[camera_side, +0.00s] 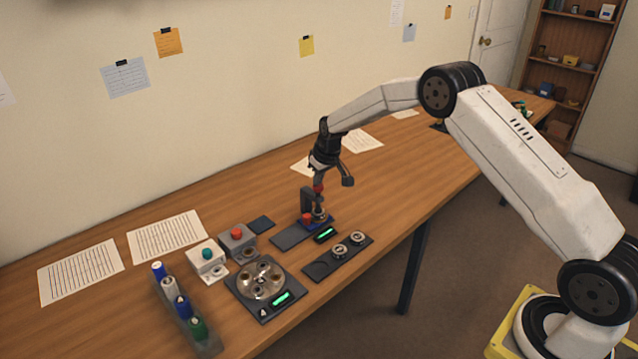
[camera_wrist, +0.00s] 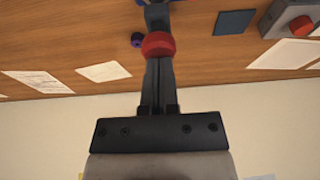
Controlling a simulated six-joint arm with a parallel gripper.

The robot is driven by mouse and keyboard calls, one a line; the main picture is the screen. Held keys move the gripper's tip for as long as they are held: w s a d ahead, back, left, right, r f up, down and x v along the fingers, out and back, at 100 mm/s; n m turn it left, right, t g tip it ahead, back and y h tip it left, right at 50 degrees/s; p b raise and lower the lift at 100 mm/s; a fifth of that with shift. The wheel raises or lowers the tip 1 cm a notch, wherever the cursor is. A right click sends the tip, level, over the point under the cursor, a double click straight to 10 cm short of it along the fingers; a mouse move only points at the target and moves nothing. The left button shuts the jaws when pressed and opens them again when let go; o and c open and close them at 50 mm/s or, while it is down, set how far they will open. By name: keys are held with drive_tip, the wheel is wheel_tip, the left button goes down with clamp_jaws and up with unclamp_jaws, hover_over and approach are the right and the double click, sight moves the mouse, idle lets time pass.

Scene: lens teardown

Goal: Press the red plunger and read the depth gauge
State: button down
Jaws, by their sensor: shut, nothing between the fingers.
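The red plunger (camera_side: 319,188) tops a small upright dark press on the wooden table; its round red cap also shows in the wrist view (camera_wrist: 159,44). My gripper (camera_side: 318,179) points down right above the cap. In the wrist view its fingers (camera_wrist: 159,62) are together, with the tips at the cap; whether they touch it I cannot tell. Nothing shows between them. A gauge with a lit green display (camera_side: 326,234) sits at the front of the press; its reading is too small to make out. The fingers partly hide the press in the wrist view.
Left of the press are a grey box with a red button (camera_side: 237,235), a white box with a green button (camera_side: 207,254) and a round metal plate on a dark base (camera_side: 261,281). A tray with small round parts (camera_side: 338,257) lies in front. The table behind my gripper holds only papers.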

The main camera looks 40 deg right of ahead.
wheel_tip(320, 180, up, 8)
idle(1.0)
drive_tip(key=shift+s+a, duration=0.1)
drive_tip(key=shift+s, duration=0.05)
drive_tip(key=s+a, duration=0.3)
drive_tip(key=s, duration=0.8)
drive_tip(key=s+a, duration=0.3)
drive_tip(key=s, duration=0.8)
drive_tip(key=s+a, duration=0.3)
drive_tip(key=s, duration=0.9)
drive_tip(key=shift+a+f+g, duration=0.15)
drive_tip(key=shift+a+g, duration=0.25)
drive_tip(key=shift+w, duration=0.25)
